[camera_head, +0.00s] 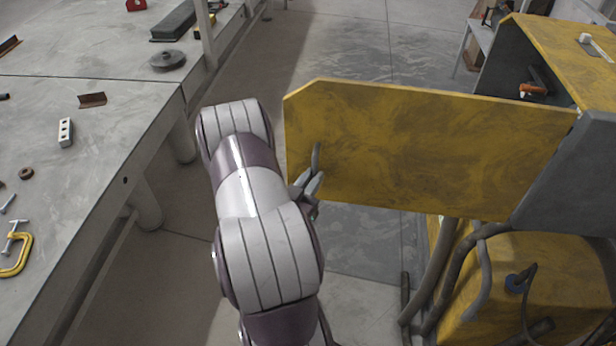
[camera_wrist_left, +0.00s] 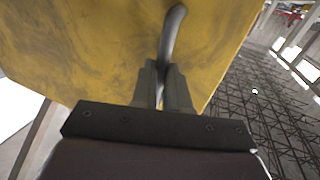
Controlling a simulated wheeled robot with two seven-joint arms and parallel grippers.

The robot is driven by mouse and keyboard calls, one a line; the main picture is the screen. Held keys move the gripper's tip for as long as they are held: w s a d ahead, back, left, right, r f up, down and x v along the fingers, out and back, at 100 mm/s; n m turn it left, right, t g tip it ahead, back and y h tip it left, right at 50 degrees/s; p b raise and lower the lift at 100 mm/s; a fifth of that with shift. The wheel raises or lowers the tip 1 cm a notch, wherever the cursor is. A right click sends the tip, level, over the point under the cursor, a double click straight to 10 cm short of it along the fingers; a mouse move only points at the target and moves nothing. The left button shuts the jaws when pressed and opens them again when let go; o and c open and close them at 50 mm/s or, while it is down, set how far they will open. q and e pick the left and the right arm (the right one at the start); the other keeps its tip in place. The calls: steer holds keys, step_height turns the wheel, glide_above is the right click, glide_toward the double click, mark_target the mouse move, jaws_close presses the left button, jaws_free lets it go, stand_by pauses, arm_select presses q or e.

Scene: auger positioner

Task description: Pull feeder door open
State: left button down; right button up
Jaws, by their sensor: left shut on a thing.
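The yellow feeder door (camera_head: 420,145) stands swung out from the yellow machine in the head view, its free end towards the left. A grey bar handle (camera_head: 316,158) is fixed near that free end. My left gripper (camera_head: 312,180) is at the handle, partly hidden behind my arm. In the left wrist view the gripper's fingers (camera_wrist_left: 164,82) are shut on the handle (camera_wrist_left: 172,35), with the door face (camera_wrist_left: 90,45) right behind it. My right gripper is not in view.
The yellow machine (camera_head: 565,275) with grey hoses (camera_head: 440,280) stands at the right. A long grey workbench (camera_head: 90,185) on the left carries a yellow clamp (camera_head: 18,255) and small parts. Clear concrete floor lies between them, beyond the door.

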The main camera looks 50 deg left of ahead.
arm_select(q)
steer(key=shift+w+d, duration=0.1)
steer(key=shift+d, duration=0.15)
steer(key=c, duration=1.2)
jaws_free()
steer(key=shift+w, duration=0.1)
steer(key=shift+o, duration=0.4)
steer(key=shift+w+d+r, duration=0.1)
steer(key=shift+w+d, duration=0.2)
steer(key=shift+d, duration=0.1)
steer(key=shift+s+a, duration=0.2)
steer(key=shift+a, duration=0.05)
steer(key=shift+s, duration=0.15)
steer(key=b+v, duration=0.2)
steer(key=v, duration=1)
steer(key=shift+s, duration=0.2)
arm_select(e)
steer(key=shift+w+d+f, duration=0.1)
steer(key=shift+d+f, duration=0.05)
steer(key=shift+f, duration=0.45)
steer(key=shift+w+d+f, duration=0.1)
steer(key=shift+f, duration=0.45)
arm_select(q)
steer(key=shift+d, duration=0.1)
